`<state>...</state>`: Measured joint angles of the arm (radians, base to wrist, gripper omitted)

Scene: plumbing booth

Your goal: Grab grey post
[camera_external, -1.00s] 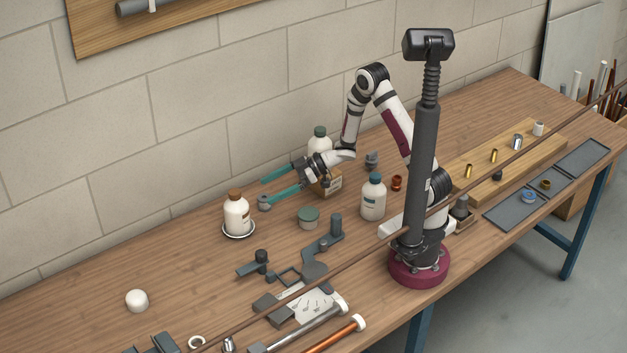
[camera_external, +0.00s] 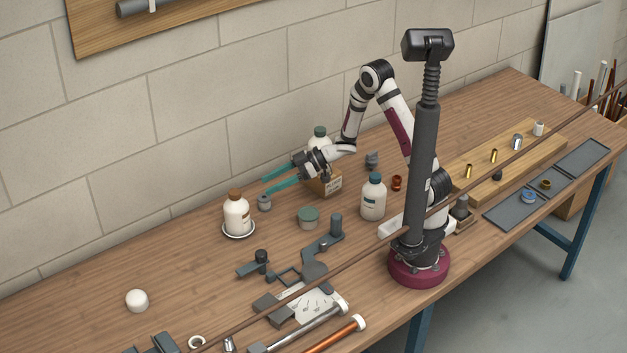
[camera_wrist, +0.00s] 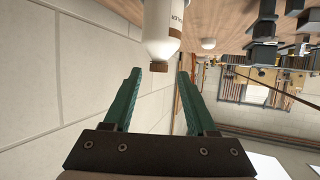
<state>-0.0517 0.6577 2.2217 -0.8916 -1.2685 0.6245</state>
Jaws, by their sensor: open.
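My gripper (camera_external: 264,185) is open and empty, reaching left above the back of the table. Its teal fingers also show in the wrist view (camera_wrist: 158,75), with nothing held between them. A small grey cylindrical piece (camera_external: 264,203) stands on the table just below the fingertips, apart from them as far as I can tell. I cannot tell for certain which is the grey post. No grey post shows clearly in the wrist view.
A white bottle with a brown cap (camera_external: 236,214) stands on a dish left of the fingers; it appears upside down in the wrist view (camera_wrist: 163,30). A green-lidded jar (camera_external: 308,217), a teal-capped bottle (camera_external: 373,198) and a cardboard box (camera_external: 324,184) stand nearby. The wall is close behind.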

